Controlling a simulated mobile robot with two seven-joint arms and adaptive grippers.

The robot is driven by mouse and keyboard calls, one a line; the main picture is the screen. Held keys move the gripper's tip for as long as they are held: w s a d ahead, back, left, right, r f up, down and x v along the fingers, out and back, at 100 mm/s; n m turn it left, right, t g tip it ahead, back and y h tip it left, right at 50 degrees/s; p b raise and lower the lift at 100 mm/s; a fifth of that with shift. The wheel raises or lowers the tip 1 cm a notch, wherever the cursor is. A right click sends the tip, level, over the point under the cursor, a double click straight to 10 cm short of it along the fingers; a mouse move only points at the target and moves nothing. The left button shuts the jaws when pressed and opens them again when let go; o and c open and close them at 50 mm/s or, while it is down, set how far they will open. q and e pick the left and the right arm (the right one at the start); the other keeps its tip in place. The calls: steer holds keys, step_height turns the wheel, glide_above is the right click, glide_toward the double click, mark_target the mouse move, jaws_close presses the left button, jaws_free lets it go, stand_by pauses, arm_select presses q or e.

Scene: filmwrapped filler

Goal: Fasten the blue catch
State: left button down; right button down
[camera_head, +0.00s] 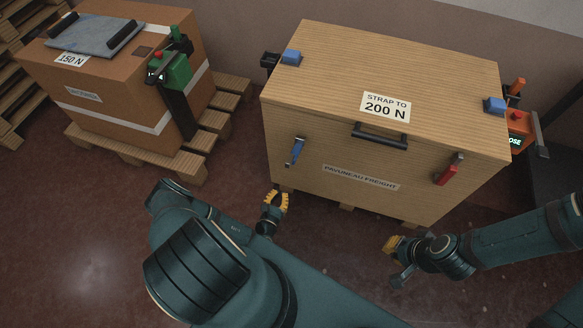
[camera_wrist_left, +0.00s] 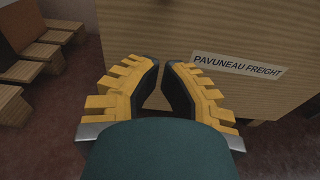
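The wooden crate (camera_head: 390,45) stands at centre right in the head view. The blue catch (camera_head: 295,151) is on the left part of its front face, its handle slanting down to the left. I cannot tell whether it is latched. My left gripper (camera_head: 277,196) is below the blue catch, near the crate's lower left front, apart from it. In the left wrist view the left gripper (camera_wrist_left: 163,66) has its fingers a little apart with nothing between them; the blue catch is not seen there. My right gripper (camera_head: 390,245) is in front of the crate's lower right, its fingers unclear.
A red catch (camera_head: 449,170) and a black handle (camera_head: 379,130) are on the crate's front. Blue corner pieces (camera_head: 291,57) sit on its top edges. An orange device (camera_head: 519,123) is at its right. A brown box (camera_head: 110,90) stands on a pallet (camera_head: 190,165) at left.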

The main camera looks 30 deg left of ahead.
mark_target(295, 153)
arm_select(q)
steer(key=shift+w, duration=0.1)
steer(key=w+a+r+b, duration=0.1)
steer(key=w, duration=0.4)
steer(key=w+a+r, duration=0.1)
steer(key=w, duration=0.4)
steer(key=shift+w+a+r+b, duration=0.3)
steer(key=shift+w+r+b, duration=0.1)
